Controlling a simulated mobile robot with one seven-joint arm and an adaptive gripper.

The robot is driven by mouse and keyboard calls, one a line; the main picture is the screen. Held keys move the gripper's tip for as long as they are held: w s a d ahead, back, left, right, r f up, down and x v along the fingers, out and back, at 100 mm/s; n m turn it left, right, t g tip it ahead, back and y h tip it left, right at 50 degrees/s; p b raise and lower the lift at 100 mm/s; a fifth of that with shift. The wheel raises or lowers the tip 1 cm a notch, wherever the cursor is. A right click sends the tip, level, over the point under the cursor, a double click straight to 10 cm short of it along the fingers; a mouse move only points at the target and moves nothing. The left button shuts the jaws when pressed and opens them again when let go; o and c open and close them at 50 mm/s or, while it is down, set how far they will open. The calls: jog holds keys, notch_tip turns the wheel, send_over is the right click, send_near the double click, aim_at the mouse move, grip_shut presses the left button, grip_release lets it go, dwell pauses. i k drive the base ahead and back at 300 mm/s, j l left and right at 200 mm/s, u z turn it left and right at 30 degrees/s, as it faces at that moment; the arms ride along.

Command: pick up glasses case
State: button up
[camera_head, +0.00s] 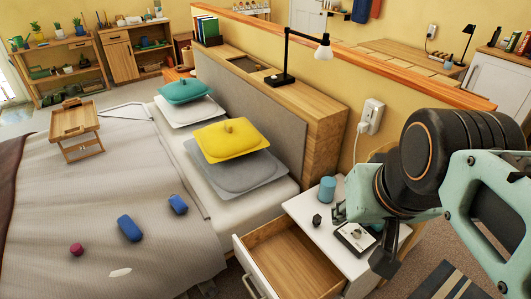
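A dark blue, rounded oblong object (129,228) lies on the bed's light cover; its shape fits a glasses case, but I cannot be sure. A smaller blue object (178,204) lies to its upper right on the same cover. My gripper (361,237) is at the right, over the white nightstand (300,207), far from both blue objects. Its fingers look spread apart, with nothing visibly held. A small black-and-white device (355,236) shows between them on or just above the nightstand top; I cannot tell whether they touch it.
The nightstand's drawer (285,258) is pulled open and looks empty. A blue cylinder (328,189) and a small dark item (317,220) stand on top. A dark red round object (77,249) and a whitish flat piece (120,272) lie on the bed, with a wooden tray table (75,121) further back.

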aim_at(129, 227)
jog(key=u, duration=1.65)
jog(key=i+j+z, duration=0.15)
jog(key=z, duration=1)
jog(key=j+z, duration=0.95)
jog(key=j, duration=1.25)
